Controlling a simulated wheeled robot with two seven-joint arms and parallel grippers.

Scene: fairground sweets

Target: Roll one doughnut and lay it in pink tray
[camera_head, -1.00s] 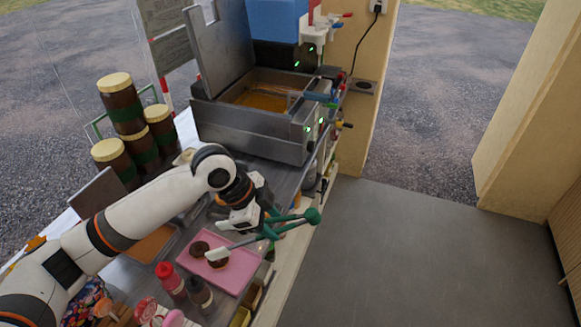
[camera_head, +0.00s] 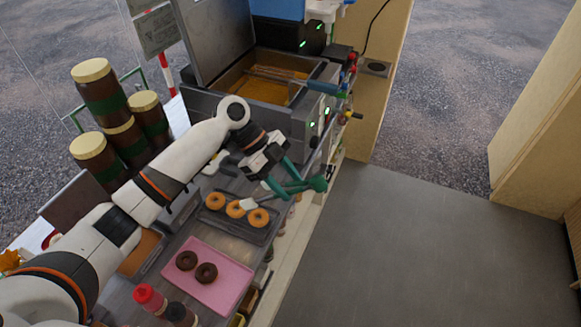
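The pink tray (camera_head: 222,292) lies on the counter with two dark brown doughnuts, one on the left (camera_head: 186,260) and one on the right (camera_head: 206,273). A dark tray (camera_head: 213,226) behind it holds three plain golden doughnuts: left (camera_head: 215,200), middle (camera_head: 235,208) and right (camera_head: 258,217). My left gripper (camera_head: 276,182) is shut on green-handled tongs (camera_head: 312,184). Their pale tips (camera_head: 250,203) hang over the dark tray, between the middle and right doughnuts. No doughnut shows between the tips; whether they touch one I cannot tell. My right gripper is out of view.
An open fryer (camera_head: 265,91) with orange oil stands at the back. Brown jars (camera_head: 105,95) stand back left. An orange-brown pan (camera_head: 140,250) lies left of the pink tray, partly behind my arm. A red-capped bottle (camera_head: 148,298) stands in front. The floor at right is clear.

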